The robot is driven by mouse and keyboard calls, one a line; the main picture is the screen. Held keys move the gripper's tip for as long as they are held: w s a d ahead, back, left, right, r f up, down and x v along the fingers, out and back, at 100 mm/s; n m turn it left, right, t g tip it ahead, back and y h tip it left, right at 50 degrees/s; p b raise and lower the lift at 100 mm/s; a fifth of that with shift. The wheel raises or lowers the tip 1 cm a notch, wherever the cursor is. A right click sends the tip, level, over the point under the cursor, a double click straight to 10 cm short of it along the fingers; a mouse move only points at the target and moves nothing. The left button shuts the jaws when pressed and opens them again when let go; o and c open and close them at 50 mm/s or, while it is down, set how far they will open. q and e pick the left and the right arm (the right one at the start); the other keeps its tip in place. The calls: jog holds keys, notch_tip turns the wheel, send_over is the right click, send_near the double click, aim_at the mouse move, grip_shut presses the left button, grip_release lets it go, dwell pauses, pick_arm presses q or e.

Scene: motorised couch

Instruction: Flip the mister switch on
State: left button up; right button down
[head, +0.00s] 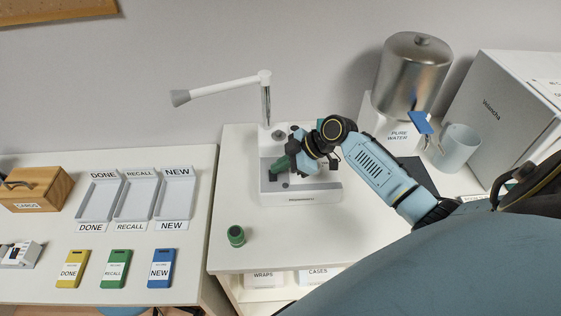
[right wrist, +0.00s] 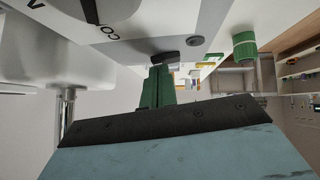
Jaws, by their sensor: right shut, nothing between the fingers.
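The mister (head: 300,196) is a white and grey unit on the middle table, with a jointed white arm and grey nozzle (head: 180,97) rising behind it. My right gripper (head: 280,164) is over its front left part, its green fingers shut and empty. My left gripper is out of view.
A steel water tank (head: 412,75), a pale blue mug (head: 457,146) and a grey cabinet (head: 505,115) are on the right. Labelled trays (head: 136,200) lie on the left table. The middle table's front is mostly clear.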

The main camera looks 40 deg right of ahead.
jog(key=shift+w+d+f+g+b, duration=0.1)
jog(key=shift+w+f+g+b, duration=0.1)
jog(key=shift+f+g+b, duration=0.25)
jog(key=shift+s, duration=0.3)
jog(key=shift+s+a+p, duration=0.55)
jog(key=shift+s+p, duration=0.15)
jog(key=shift+p, duration=0.05)
